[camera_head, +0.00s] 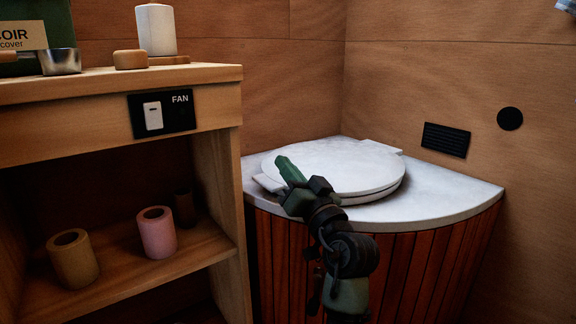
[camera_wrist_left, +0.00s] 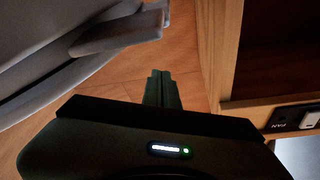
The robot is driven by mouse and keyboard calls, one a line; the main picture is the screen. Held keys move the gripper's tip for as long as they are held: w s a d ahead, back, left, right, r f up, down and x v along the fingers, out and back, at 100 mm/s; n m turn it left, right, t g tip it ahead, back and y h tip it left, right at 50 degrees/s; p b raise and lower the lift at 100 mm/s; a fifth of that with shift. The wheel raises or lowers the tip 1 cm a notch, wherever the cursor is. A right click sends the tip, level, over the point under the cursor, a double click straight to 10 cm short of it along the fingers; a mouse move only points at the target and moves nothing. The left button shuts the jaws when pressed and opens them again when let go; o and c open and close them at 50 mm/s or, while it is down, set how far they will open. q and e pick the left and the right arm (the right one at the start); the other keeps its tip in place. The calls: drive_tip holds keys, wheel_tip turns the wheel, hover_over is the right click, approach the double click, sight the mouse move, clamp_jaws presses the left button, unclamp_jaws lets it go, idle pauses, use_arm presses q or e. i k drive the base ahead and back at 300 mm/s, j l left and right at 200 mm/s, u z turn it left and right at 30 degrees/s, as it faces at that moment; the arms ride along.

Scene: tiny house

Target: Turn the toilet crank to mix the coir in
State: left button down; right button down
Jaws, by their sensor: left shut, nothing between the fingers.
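The toilet is a corner unit with a white top (camera_head: 440,203) and dark reddish wood slats (camera_head: 405,270) below. Its round white lid (camera_head: 335,165) is down. My left gripper (camera_head: 288,167) is shut and empty, with its green fingers in front of the left part of the lid in the head view. I cannot tell whether it touches the lid. In the left wrist view the shut fingers (camera_wrist_left: 162,88) point toward the wooden wall, with pale toilet edges (camera_wrist_left: 118,35) at the left. I cannot make out a crank. My right gripper is out of view.
A wooden shelf (camera_head: 225,78) stands left of the toilet, with a fan switch (camera_head: 153,115) on it. A coir box (camera_head: 22,36), metal scoop (camera_head: 60,62) and white candle-like cylinder (camera_head: 155,30) stand on top. Rolls (camera_head: 157,232) sit below. A black vent (camera_head: 446,140) is on the wall.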

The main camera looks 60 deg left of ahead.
sight(313, 304)
drive_tip(key=l, duration=0.35)
drive_tip(key=k+l, duration=0.25)
drive_tip(key=k, duration=0.75)
